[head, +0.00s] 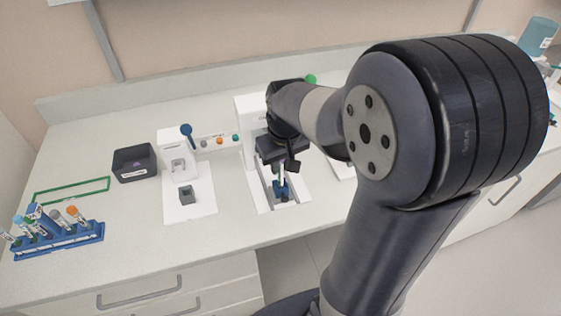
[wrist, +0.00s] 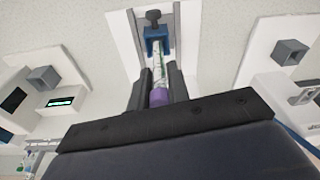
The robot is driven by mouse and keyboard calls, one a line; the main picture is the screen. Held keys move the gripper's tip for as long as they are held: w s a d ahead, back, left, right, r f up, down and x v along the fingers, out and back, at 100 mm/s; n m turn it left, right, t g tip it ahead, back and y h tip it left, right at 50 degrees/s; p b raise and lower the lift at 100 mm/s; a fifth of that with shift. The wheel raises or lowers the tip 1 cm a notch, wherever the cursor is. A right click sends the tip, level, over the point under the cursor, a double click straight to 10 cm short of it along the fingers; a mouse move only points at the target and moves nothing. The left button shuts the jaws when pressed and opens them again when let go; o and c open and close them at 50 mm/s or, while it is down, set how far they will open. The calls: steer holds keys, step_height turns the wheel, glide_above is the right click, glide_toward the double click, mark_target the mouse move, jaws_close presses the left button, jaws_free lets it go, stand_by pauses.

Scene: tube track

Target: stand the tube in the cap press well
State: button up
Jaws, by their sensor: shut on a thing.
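My gripper (wrist: 159,88) is shut on the tube (wrist: 158,68), a pale tube with green marks and a purple cap (wrist: 159,97). The tube's far end is at a blue holder (wrist: 156,38) with a black knob; I cannot tell whether it is seated or only close. In the head view my gripper (head: 280,165) is over the middle white station, with the blue holder (head: 282,190) below it. A white device with a blue-knobbed lever (head: 187,130) and a grey square well (head: 186,196) stands to its left. No label shows which station is the cap press.
A blue rack (head: 60,240) with several tubes stands at far left, near a green outline (head: 72,190) and a dark box (head: 134,163). The wrist view shows another grey well (wrist: 44,76) and a device with a display (wrist: 60,102) at left. Bare bench lies before the dark box.

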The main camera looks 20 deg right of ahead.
steer(key=shift+f, duration=0.25)
stand_by(0.3)
steer(key=shift+f+b, duration=0.5)
steer(key=o, duration=0.9)
steer(key=shift+r, duration=0.1)
step_height(320, 180, up, 10)
steer(key=s, duration=0.1)
steer(key=shift+s+d+r, duration=0.15)
steer(key=shift+s+r, duration=0.1)
steer(key=shift+s, duration=0.1)
